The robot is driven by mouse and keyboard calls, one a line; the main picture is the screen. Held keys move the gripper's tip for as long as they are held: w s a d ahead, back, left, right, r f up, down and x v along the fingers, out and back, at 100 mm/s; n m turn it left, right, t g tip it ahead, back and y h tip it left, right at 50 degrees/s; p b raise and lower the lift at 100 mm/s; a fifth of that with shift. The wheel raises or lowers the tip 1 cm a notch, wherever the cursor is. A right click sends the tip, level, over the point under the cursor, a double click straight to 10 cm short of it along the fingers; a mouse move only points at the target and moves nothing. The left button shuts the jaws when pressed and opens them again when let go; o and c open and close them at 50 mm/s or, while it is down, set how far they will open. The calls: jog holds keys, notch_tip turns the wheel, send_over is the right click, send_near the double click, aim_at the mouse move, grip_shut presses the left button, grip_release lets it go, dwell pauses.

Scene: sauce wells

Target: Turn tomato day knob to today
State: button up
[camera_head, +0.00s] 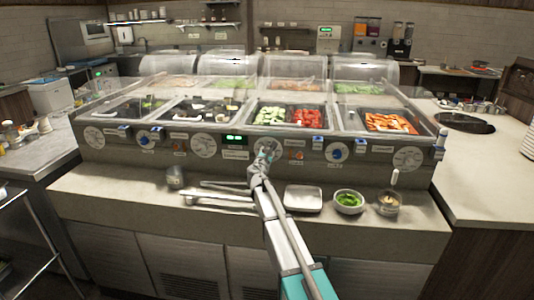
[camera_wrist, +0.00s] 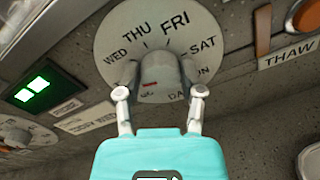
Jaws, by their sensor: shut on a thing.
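A round grey day dial (camera_wrist: 110,38) fills the top of the wrist view, with WED, THU, FRI and SAT readable and other lettering partly hidden. At its centre is a grey knob (camera_wrist: 160,72) with a short red mark on its left part. I cannot tell which day the knob points to. My gripper (camera_wrist: 158,78) is shut on the knob, one finger on each side. In the head view my gripper (camera_head: 262,163) reaches the front panel and partly hides the dial (camera_head: 266,147), below the well of red tomato pieces (camera_head: 307,117).
A lit green display (camera_wrist: 33,88) is left of the dial; its text is unclear. An orange switch (camera_wrist: 305,16) and a THAW label (camera_wrist: 290,53) are at the right. On the ledge are tongs (camera_head: 215,198), a white tray (camera_head: 304,198) and a green-filled bowl (camera_head: 348,202).

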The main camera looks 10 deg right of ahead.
jog(key=m, duration=0.5)
jog(key=shift+m, duration=0.4)
jog(key=o, duration=1.2)
jog(key=shift+c, duration=0.2)
